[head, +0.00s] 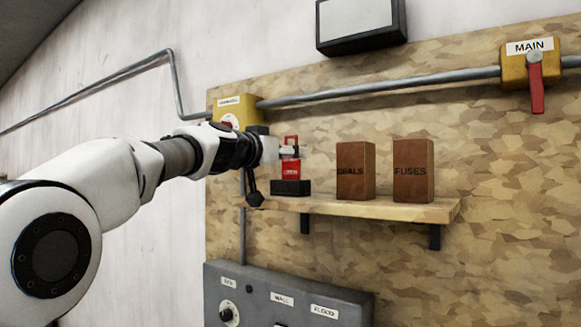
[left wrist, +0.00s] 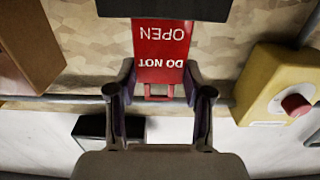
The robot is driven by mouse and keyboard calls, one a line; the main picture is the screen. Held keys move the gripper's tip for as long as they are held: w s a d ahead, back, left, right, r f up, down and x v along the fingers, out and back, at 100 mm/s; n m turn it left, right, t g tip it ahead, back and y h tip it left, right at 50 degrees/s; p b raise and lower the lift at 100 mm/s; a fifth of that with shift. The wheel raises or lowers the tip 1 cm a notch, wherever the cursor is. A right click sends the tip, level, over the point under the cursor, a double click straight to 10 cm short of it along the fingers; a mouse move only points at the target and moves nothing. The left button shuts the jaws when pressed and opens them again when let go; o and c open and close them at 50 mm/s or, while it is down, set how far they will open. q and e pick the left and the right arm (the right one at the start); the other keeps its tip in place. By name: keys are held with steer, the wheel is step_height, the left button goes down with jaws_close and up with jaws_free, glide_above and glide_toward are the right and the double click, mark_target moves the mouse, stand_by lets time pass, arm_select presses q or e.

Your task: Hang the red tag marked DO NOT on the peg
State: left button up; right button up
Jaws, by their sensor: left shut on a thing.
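The red tag (head: 291,170) stands upright at the left end of the wooden shelf, its lower end at a black block (head: 291,188). In the left wrist view the tag (left wrist: 161,48) appears upside down and reads DO NOT OPEN, with a red loop (left wrist: 160,94) on its top end. My left gripper (head: 288,151) reaches in from the left, shut on the tag just below its loop. Its fingers (left wrist: 158,80) sit on either side of the tag in the wrist view. I cannot make out the peg in either view. My right gripper is not in view.
Brown boxes marked SEALS (head: 356,171) and FUSES (head: 413,170) stand on the shelf (head: 380,207) right of the tag. A yellow box (head: 231,108) is behind my wrist. A pipe (head: 400,84) runs above, and a grey panel (head: 290,300) is below.

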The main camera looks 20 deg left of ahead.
arm_select(q)
steer(key=shift+r+p, duration=1.25)
steer(key=shift+r, duration=0.5)
step_height(320, 180, down, 6)
steer(key=b, duration=0.5)
steer(key=shift+f, duration=0.1)
